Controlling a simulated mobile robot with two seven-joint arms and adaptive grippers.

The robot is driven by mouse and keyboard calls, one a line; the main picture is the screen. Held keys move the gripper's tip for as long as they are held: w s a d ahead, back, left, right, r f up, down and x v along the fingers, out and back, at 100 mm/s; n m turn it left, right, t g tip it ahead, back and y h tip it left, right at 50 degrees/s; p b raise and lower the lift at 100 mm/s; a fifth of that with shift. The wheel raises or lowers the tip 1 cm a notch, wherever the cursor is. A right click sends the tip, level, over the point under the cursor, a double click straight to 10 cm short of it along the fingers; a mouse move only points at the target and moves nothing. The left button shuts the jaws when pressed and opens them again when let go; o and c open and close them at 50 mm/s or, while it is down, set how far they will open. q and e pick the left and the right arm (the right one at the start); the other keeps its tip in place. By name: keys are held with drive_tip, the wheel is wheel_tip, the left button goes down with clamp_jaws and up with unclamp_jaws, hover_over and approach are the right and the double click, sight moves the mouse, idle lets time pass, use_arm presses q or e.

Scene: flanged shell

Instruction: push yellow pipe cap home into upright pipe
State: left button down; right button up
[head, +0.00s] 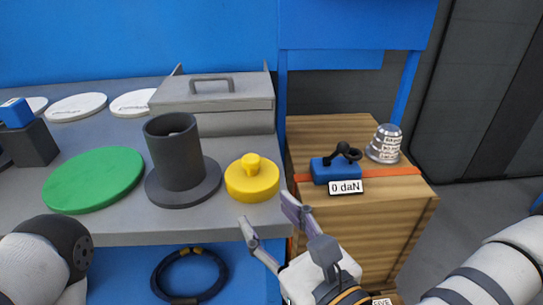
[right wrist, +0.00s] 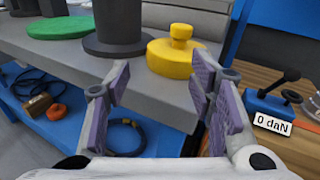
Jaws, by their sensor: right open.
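The yellow pipe cap (head: 252,180), a flat disc with a knob on top, sits on the grey bench near its front right corner. It also shows in the right wrist view (right wrist: 173,60), beyond the fingers. The dark upright pipe (head: 176,158) stands on a round flange just left of the cap, its top open; it is partly cut off in the right wrist view (right wrist: 119,22). My right gripper (head: 268,222) is open and empty, in front of the bench edge and short of the cap. My left gripper is not in view; only part of my left arm shows.
A green disc (head: 94,180) lies left of the pipe. A grey toolbox (head: 214,101) stands behind. A wooden crate (head: 350,215) at right bears a blue device (head: 330,170) reading 0 daN and a silver thimble-shaped object (head: 384,143). A coiled cable (head: 188,274) lies below the bench.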

sight(255, 163)
drive_tip(key=shift+m+t+h, duration=0.3)
drive_tip(key=shift+m+t, duration=0.2)
drive_tip(key=shift+m, duration=0.3)
drive_tip(key=w, duration=0.1)
drive_tip(key=w+b, duration=0.1)
drive_tip(key=w+r+b, duration=0.1)
drive_tip(key=w, duration=0.1)
drive_tip(key=shift+d, duration=0.35)
drive_tip(key=shift+w+a+r+p, duration=0.15)
drive_tip(key=shift+w+a+r, duration=0.1)
drive_tip(key=shift+w, duration=0.15)
drive_tip(key=shift+w+a+r+p, duration=0.15)
drive_tip(key=shift+w+a, duration=0.1)
drive_tip(key=shift+w, duration=0.15)
drive_tip(key=x, duration=0.6)
drive_tip(key=shift+w+d+p, duration=0.1)
drive_tip(key=shift+w+p, duration=0.25)
drive_tip(key=shift+w, duration=0.55)
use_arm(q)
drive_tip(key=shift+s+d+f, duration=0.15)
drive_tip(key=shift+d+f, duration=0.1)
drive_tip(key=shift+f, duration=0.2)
use_arm(e)
clamp_jaws()
